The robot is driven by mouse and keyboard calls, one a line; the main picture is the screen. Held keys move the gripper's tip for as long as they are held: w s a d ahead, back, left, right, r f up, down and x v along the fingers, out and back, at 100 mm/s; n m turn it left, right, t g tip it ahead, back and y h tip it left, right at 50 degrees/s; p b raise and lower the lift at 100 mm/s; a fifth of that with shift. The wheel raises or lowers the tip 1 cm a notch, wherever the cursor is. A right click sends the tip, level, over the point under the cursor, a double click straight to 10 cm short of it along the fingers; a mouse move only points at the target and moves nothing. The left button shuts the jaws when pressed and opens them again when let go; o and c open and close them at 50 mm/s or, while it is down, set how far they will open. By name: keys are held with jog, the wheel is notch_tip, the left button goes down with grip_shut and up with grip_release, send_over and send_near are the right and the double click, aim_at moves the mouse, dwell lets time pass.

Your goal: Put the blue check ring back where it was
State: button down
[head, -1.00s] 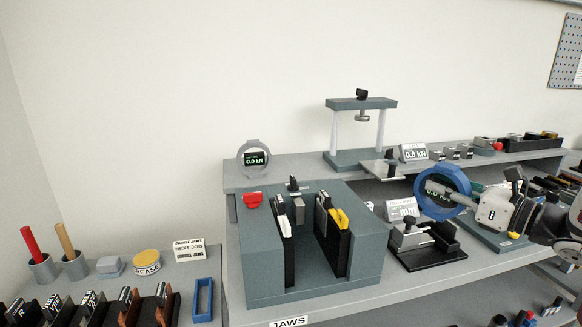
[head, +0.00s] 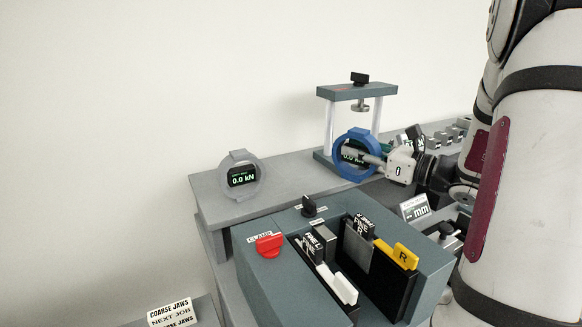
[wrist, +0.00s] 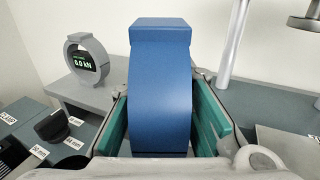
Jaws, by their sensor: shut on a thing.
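The blue check ring (head: 337,154) is a thick blue hoop with a dark display in it. My gripper (head: 380,158) is shut on the ring and holds it upright in front of the small press frame in the head view. In the wrist view the ring (wrist: 160,85) fills the middle, between the two green-padded fingers (wrist: 165,125). Whether its underside touches anything is hidden. A grey ring (head: 240,176) with a "0.0 kN" display stands on the raised shelf to the left; it also shows in the wrist view (wrist: 86,60).
The press frame (head: 356,92) with two pale posts stands on the shelf behind the blue ring. The grey-green jaw block (head: 280,280) with a red clamp knob (head: 268,245) is in front. The shelf (head: 290,178) is bare between the grey ring and the press frame.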

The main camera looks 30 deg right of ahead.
aim_at(341, 162)
jog(key=shift+w+a+f+b, duration=0.1)
jog(key=shift+w+a+f, duration=0.95)
jog(key=shift+w, duration=1.05)
jog(key=shift+w+a+f+b, duration=0.15)
jog(key=shift+w+a+f, duration=0.35)
jog(key=shift+w+a, duration=1.25)
jog(key=shift+w+a+f+b, duration=0.1)
jog(key=shift+w+a+f, duration=0.75)
jog(key=shift+w, duration=1.6)
jog(key=shift+f, duration=0.1)
jog(key=c, duration=1.4)
grip_release()
jog(key=shift+f, duration=0.1)
jog(key=shift+c, duration=0.2)
jog(key=shift+s+d+r, duration=0.1)
jog(key=shift+s+r, duration=0.1)
jog(key=v, duration=1.1)
jog(key=shift+s, duration=0.25)
